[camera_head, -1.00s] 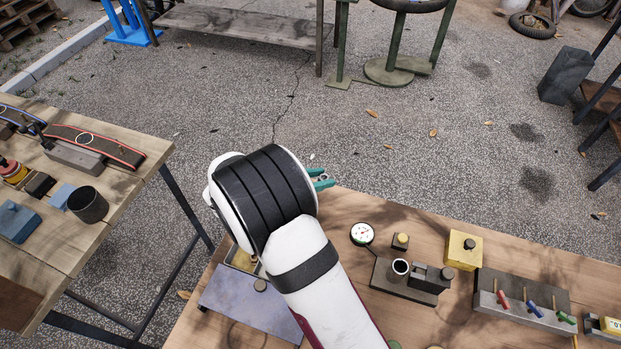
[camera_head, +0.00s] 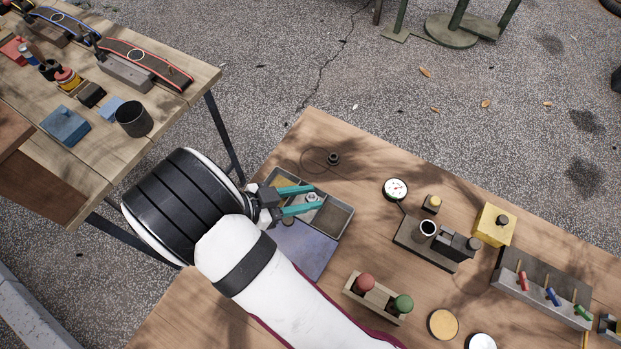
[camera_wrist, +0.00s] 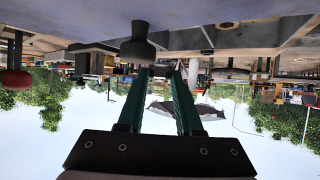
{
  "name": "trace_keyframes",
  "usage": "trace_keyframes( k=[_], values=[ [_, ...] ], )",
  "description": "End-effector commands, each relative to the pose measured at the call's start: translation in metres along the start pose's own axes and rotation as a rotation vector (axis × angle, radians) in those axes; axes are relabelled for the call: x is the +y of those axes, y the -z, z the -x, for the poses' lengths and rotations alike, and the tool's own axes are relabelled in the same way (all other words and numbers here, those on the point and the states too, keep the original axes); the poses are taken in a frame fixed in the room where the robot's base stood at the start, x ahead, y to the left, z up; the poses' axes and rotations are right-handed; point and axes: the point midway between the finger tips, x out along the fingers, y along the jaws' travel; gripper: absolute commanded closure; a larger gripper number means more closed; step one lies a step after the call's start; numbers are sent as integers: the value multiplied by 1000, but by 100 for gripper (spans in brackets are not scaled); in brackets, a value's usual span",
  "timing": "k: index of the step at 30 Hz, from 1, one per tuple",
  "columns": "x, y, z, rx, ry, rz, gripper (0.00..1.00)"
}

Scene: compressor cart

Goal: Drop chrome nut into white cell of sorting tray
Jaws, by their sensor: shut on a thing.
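My gripper (camera_head: 316,196) has teal fingers and is shut on the chrome nut (camera_head: 312,197), a small silvery piece between the fingertips. The gripper is above the grey sorting tray (camera_head: 345,222) in the head view. I cannot tell the exact height of the nut over it. The tray has a tan cell at its left and grey-looking cells at its right. The fingers and wrist cover part of the cells, and I cannot clearly make out the white one. The fingers also show in the wrist view (camera_wrist: 163,75), where the nut is not clear.
A dark round fitting (camera_head: 333,158) stands just behind the tray. A blue-grey plate (camera_head: 303,250) lies in front of it. To the right are a gauge (camera_head: 396,189), a dark fixture (camera_head: 425,245) and a rack with red and green knobs (camera_head: 378,298). A second table stands left.

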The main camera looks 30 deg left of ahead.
Motion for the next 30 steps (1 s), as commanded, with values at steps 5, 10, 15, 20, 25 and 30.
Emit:
trace_keyframes(
  k=[5, 10, 15, 20, 25, 30],
  values=[
    [0, -17, -10, 0, 0, 1, 100],
    [0, -21, -12, -1, 0, -1, 100],
    [0, -21, -12, -1, 0, -1, 60],
    [0, -21, -12, -1, 0, 0, 32],
    [0, -21, -12, -1, 0, 0, 31],
    [0, -21, -12, -1, 0, 0, 31]
  ],
)
